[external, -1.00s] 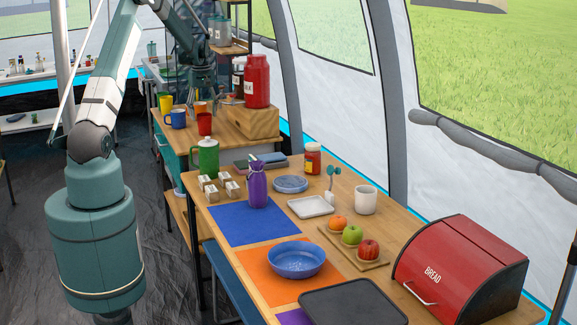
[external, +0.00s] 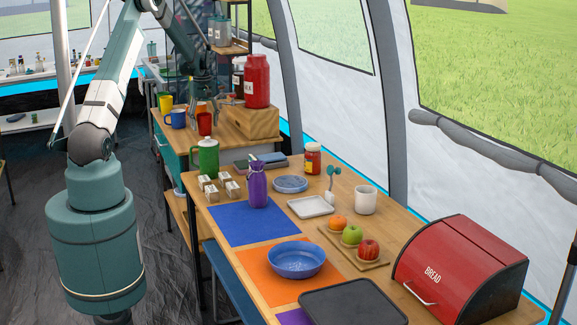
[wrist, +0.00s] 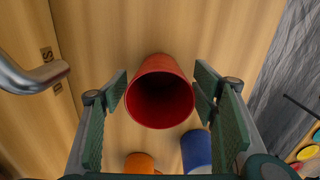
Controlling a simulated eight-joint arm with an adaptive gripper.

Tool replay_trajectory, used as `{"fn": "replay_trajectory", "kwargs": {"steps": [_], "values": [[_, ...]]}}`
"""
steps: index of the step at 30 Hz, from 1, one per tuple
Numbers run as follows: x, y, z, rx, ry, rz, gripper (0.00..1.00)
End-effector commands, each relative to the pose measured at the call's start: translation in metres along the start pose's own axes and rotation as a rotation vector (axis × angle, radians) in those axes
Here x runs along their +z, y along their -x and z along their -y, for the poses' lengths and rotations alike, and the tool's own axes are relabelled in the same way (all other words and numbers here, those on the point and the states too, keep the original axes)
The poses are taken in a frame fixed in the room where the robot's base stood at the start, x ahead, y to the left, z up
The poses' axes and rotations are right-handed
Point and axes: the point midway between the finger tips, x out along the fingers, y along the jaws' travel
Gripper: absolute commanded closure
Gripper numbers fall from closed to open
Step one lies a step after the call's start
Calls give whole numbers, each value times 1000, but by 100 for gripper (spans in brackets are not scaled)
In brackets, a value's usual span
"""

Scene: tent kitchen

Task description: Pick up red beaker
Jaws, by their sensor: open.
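The red beaker (external: 205,123) stands upright on the small wooden table at the back. In the wrist view, the red beaker (wrist: 160,92) shows its open mouth between the fingertips of my gripper (wrist: 161,88). My gripper is open, with one green-padded finger on each side of the beaker. I cannot tell whether either finger touches it. In the external view my gripper (external: 203,103) is just above and around the beaker, small and partly hard to make out.
A blue mug (external: 176,119) and a yellow cup (external: 166,104) stand left of the beaker. An orange cup (wrist: 140,163) and a blue one (wrist: 196,150) are close by. A green pitcher (external: 208,157) is in front.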

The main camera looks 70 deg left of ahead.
Motion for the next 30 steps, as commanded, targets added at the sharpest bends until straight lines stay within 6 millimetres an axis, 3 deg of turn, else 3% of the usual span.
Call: {"fn": "replay_trajectory", "kwargs": {"steps": [7, 25, 30], "values": [[0, -23, 0, 0, 0, 0, 42], [0, -25, 0, 0, 0, 0, 42], [0, -25, 0, 0, 0, 0, 64]]}}
